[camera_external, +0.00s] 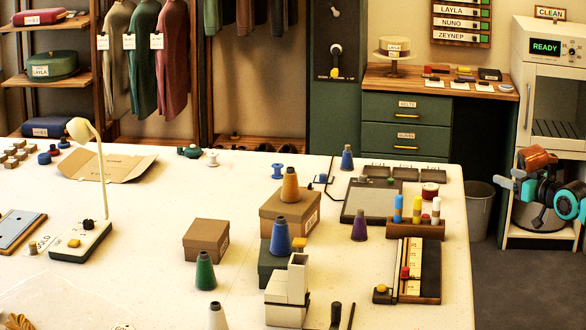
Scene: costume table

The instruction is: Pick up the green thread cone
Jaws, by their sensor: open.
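The green thread cone (205,272) stands upright on the white table (150,262), left of the middle, in front of a small brown box (206,240). Its whole near side shows. My gripper (506,184) is at the right, off the table's right edge, at the left end of my arm. It is small in the picture; it is open, with nothing seen between its fingers. It is far from the green cone and apart from it.
A white cone (217,316) stands just in front of the green one. A blue cone (281,238) on a dark green box, white blocks (288,285) and an orange cone (290,186) on a brown box stand to its right. A lamp (100,175) stands left.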

